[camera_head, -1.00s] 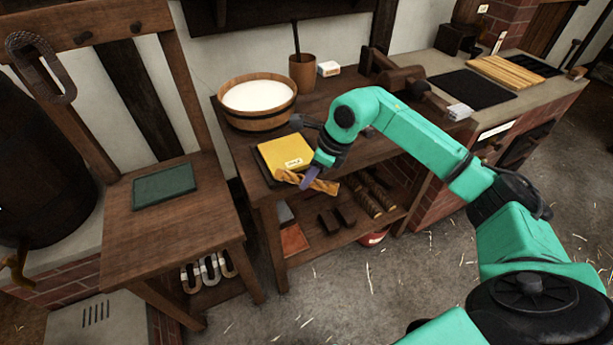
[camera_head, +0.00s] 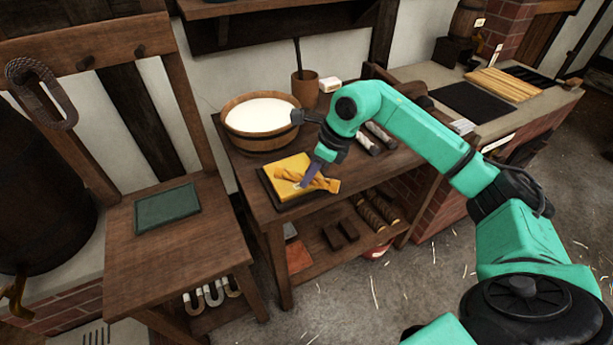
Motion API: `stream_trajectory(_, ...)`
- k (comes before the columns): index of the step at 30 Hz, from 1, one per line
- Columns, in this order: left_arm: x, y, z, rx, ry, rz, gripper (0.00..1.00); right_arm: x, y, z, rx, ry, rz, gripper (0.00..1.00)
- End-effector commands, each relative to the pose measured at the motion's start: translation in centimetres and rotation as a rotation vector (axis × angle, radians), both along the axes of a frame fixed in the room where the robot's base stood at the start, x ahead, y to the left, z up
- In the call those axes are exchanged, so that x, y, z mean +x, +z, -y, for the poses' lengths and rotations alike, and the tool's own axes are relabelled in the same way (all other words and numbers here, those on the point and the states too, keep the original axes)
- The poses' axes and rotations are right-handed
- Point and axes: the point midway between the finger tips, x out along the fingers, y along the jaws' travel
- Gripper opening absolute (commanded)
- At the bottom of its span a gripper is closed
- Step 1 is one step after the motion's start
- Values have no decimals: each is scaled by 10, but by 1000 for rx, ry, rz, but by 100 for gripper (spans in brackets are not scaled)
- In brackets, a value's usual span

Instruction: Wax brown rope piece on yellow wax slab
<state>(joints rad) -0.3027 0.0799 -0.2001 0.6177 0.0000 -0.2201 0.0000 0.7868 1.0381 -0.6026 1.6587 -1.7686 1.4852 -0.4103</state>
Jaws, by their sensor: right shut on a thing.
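The yellow wax slab (camera_head: 290,165) lies on a dark base on the wooden bench, in front of the wooden tub. The brown rope piece (camera_head: 327,184) is a short twisted golden-brown length. My right gripper (camera_head: 309,178) is shut on it and holds it over the front right part of the slab. The rope appears to lie on or just above the slab; I cannot tell if they touch. Its right end reaches past the slab's edge. My left gripper is not in view.
The tub (camera_head: 260,122) of white contents stands behind the slab, with a brown cup (camera_head: 305,88) behind it. A side table with a green pad (camera_head: 168,208) stands at the left.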

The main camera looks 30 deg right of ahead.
Motion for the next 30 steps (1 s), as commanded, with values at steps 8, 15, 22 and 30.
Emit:
stream_trajectory(8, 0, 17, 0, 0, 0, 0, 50, -1, 26, 5, 0, -3, 1, 0)
stream_trajectory(15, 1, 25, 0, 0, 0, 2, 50, -3, 38, 9, 1, -4, 1, 0)
stream_trajectory(22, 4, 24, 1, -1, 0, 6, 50, -3, 38, 9, 1, -4, 1, 0)
stream_trajectory(30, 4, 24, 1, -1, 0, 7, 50, -3, 37, 9, 1, -4, 1, 0)
